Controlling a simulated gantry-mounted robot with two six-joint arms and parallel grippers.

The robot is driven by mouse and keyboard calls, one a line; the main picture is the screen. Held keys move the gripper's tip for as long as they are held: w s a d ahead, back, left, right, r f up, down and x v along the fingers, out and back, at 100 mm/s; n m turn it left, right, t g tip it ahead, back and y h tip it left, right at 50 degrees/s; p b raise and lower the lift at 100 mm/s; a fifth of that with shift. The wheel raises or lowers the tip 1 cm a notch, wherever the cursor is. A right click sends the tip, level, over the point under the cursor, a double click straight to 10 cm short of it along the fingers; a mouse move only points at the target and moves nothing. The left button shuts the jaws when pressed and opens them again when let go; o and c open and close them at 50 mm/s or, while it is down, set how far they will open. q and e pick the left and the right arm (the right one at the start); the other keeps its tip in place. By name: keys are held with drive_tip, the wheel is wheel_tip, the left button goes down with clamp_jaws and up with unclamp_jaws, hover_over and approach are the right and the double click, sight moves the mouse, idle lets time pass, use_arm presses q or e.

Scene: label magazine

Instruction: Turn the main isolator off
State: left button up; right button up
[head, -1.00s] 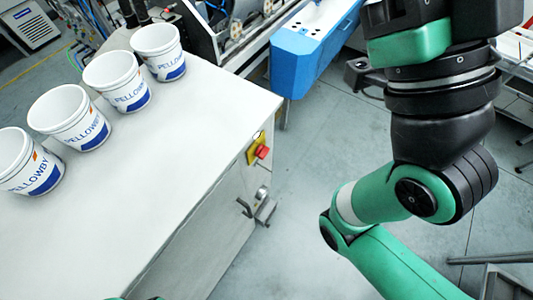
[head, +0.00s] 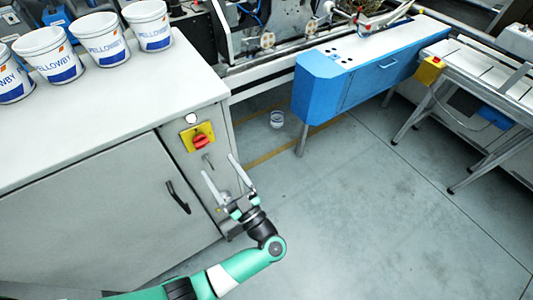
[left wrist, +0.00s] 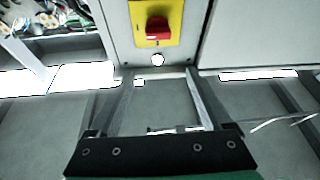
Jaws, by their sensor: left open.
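The main isolator is a red rotary knob (head: 201,141) on a yellow plate (head: 187,136), on the upper front of the grey cabinet. In the left wrist view the red knob (left wrist: 158,28) and yellow plate (left wrist: 174,10) show at the top centre, beyond the fingertips. My left gripper (head: 218,164) is open and empty, its two long fingers pointing up toward the isolator from below right. In the left wrist view the gripper (left wrist: 159,73) has nothing between its spread fingers. The knob's exact setting is hard to read. My right gripper is out of view.
A round white button (head: 191,118) sits above the yellow plate. A black door handle (head: 178,197) is on the cabinet (head: 90,215), at lower left. Several white buckets (head: 103,40) stand on its top.

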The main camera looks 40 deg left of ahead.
use_arm(q)
drive_tip(key=m+t+b, duration=0.1)
drive_tip(key=m+t, duration=0.1)
approach(204, 146)
drive_tip(key=w+v, duration=0.1)
drive_tip(key=v, duration=0.2)
drive_tip(key=x, duration=0.8)
drive_tip(key=s+x, duration=0.1)
drive_tip(key=x, duration=0.3)
drive_tip(key=shift+a, duration=0.15)
clamp_jaws()
